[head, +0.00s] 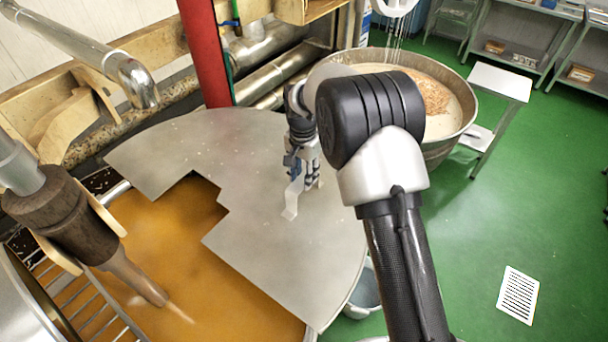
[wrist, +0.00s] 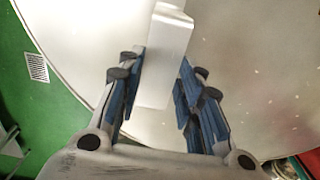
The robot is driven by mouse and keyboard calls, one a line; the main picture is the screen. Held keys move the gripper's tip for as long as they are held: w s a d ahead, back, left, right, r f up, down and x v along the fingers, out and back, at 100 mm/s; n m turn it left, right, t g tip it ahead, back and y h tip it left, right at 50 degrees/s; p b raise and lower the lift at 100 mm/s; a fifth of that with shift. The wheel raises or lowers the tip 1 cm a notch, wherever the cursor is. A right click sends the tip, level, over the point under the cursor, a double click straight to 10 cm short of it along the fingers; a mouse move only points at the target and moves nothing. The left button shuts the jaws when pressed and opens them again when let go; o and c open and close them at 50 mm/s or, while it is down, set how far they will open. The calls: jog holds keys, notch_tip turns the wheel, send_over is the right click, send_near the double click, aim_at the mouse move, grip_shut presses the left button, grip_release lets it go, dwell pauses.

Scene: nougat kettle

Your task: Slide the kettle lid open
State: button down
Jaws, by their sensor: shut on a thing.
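The kettle lid (head: 240,150) is a flat grey metal plate with a stepped cut-out on its left side. It covers the back and right of the kettle, and amber liquid (head: 190,250) shows in the open part at the left and front. A pale lid handle (head: 291,203) stands on the plate. My gripper (head: 305,168) is at the handle, above the lid, pointing down. In the wrist view the handle (wrist: 168,45) lies between the blue-padded fingers (wrist: 160,95), against the left one. The lid surface (wrist: 235,50) fills the background there.
A wooden stirrer (head: 75,225) reaches into the kettle at the left. A red post (head: 205,50) and metal pipes (head: 280,72) stand behind the lid. A second bowl (head: 452,118) and a small white table (head: 500,82) are to the right. Green floor (head: 510,195) is mostly clear.

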jog(key=shift+s+a, duration=0.15)
jog(key=c, duration=1.2)
grip_release()
jog(key=shift+s, duration=0.1)
jog(key=shift+c, duration=0.2)
jog(key=shift+o, duration=0.6)
notch_tip(320, 180, up, 12)
